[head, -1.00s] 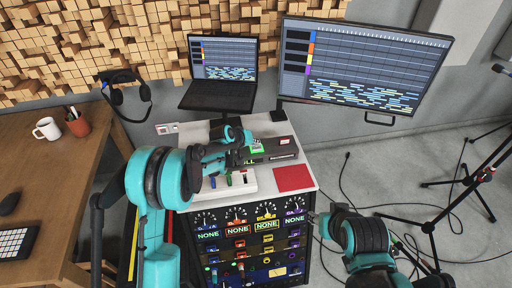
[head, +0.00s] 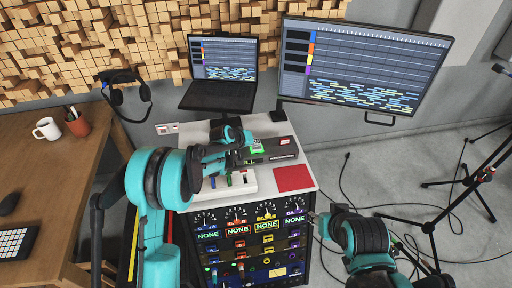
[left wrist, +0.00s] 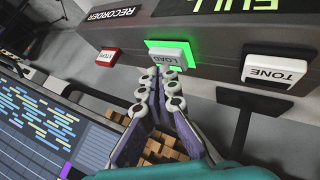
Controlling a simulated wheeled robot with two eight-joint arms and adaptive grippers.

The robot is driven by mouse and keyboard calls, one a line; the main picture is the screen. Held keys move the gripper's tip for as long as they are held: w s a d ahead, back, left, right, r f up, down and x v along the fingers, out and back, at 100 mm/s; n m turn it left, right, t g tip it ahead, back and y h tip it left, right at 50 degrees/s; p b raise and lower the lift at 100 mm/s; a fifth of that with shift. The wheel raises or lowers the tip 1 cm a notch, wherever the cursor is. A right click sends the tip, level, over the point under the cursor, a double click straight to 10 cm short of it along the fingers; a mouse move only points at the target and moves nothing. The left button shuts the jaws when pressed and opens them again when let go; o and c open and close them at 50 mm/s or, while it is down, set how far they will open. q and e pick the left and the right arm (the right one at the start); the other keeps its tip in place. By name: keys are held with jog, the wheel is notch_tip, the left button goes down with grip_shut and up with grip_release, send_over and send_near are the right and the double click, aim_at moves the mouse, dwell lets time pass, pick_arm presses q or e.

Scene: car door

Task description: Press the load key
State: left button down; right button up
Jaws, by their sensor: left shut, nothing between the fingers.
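The load key (left wrist: 169,55) is a pale key marked LOAD, with bright green light around it, on the dark recorder (left wrist: 225,38). In the head view, the recorder (head: 280,150) lies on the white cabinet top, and the green glow shows beside my left gripper (head: 244,156). In the left wrist view, my left gripper (left wrist: 160,76) is shut and empty, its tips at the key's near edge. I cannot tell whether they press it. My right gripper (head: 314,217) is low beside the cabinet's right edge, too small to read.
A white TONE key (left wrist: 274,72) and a red key (left wrist: 107,57) flank the load key. A white switch box (head: 230,182) and red pad (head: 293,178) lie in front of the recorder. The laptop (head: 220,75) and large monitor (head: 362,65) stand behind.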

aim_at(256, 148)
pick_arm(q)
jog(key=shift+f, duration=0.4)
jog(key=shift+r, duration=0.5)
jog(key=shift+r+p, duration=1.85)
jog(key=shift+r, duration=1.2)
jog(key=shift+f, duration=0.1)
